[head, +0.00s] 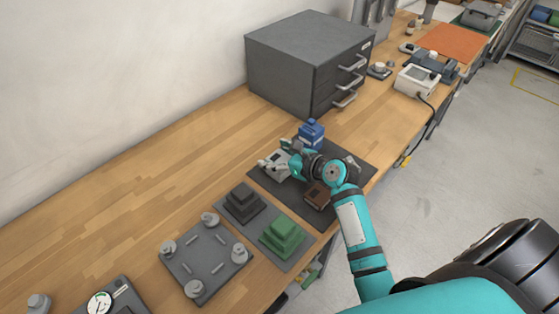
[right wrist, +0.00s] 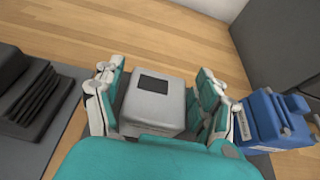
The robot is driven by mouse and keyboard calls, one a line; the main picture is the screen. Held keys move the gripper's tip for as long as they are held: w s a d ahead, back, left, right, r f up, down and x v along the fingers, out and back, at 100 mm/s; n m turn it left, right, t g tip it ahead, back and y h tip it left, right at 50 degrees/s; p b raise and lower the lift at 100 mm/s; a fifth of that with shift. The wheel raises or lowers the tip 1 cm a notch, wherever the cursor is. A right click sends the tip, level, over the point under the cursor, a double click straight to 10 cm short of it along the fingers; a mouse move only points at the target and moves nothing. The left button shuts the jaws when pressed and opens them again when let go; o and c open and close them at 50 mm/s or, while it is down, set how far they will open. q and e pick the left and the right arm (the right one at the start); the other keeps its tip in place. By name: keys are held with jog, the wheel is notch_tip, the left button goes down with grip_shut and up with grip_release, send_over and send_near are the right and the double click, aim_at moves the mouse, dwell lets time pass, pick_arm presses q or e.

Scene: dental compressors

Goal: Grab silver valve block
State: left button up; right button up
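The silver valve block (right wrist: 155,103) is a grey box with a dark rectangle on its top. In the right wrist view it sits between the two fingers of my right gripper (right wrist: 157,78). The fingers are spread on either side of it, with a small gap visible on the right. In the head view my right gripper (head: 281,160) is low over the dark mat, and its fingers and wrist mostly hide the block. My left gripper is not in view.
A blue part (head: 312,134) stands close behind my right gripper; it is right of the fingers in the wrist view (right wrist: 270,120). A brown block (head: 318,195), a black stepped block (head: 243,202) and a green one (head: 283,236) are nearby. A grey drawer cabinet (head: 290,65) stands behind.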

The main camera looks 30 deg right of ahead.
jog(key=c, duration=1.1)
